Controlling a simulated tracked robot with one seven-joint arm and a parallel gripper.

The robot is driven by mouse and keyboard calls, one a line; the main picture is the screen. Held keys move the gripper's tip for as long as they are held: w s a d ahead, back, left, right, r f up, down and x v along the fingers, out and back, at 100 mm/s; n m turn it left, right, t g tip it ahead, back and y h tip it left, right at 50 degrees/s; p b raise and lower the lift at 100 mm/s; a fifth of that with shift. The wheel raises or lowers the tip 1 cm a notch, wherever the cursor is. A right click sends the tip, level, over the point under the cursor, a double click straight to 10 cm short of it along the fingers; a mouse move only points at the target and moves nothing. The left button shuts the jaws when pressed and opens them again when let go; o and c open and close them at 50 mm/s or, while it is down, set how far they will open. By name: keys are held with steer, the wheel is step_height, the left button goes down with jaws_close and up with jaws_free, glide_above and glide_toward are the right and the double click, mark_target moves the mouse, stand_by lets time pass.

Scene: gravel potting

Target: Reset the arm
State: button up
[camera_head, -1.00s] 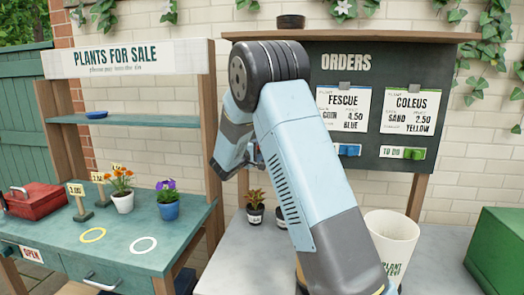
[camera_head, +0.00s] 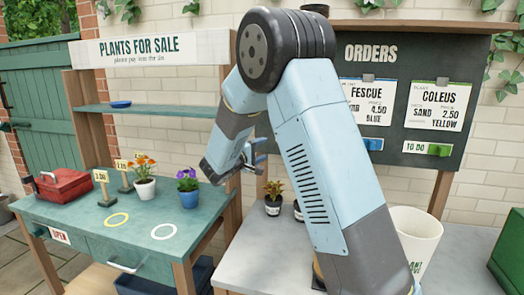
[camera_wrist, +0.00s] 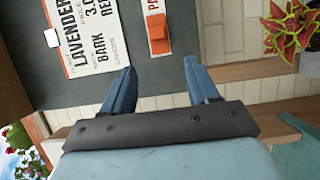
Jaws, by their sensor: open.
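My gripper (camera_head: 256,158) is raised in front of the brick wall, above the gap between the green sales table and the grey bench. It is open, and nothing is between its fingers. In the wrist view my gripper (camera_wrist: 162,85) shows two blue fingers spread apart in front of the dark order board (camera_wrist: 195,25). A lavender order card (camera_wrist: 85,35) and an orange tag (camera_wrist: 157,30) are on that board. My arm folds up and over in the middle of the head view and hides part of the order board (camera_head: 400,55).
The sales table (camera_head: 85,225) holds potted flowers (camera_head: 188,190), a red toolbox (camera_head: 65,187) and price signs. A small dark pot with a plant (camera_head: 273,200) stands on the grey bench (camera_head: 235,265) near my arm. A white bucket (camera_head: 418,235) and green box (camera_head: 510,250) are at right.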

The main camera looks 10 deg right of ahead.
steer(key=s+d+r+m+g+y, duration=0.2)
steer(key=s+d+m+g, duration=0.3)
steer(key=s, duration=0.6)
steer(key=s+d+r+m+g+y, duration=0.1)
steer(key=s+d+r+g+y, duration=0.15)
steer(key=s+d, duration=0.7)
steer(key=s+a+m+y, duration=0.1)
steer(key=s+a+y, duration=0.3)
steer(key=s, duration=0.7)
steer(key=s+a+m+t+y, duration=0.1)
steer(key=s+a+y, duration=0.3)
steer(key=s, duration=0.7)
steer(key=shift+s+a+r+y, duration=0.3)
steer(key=shift+a+r+y, duration=0.15)
steer(key=shift+y, duration=0.2)
steer(key=shift+t, duration=0.25)
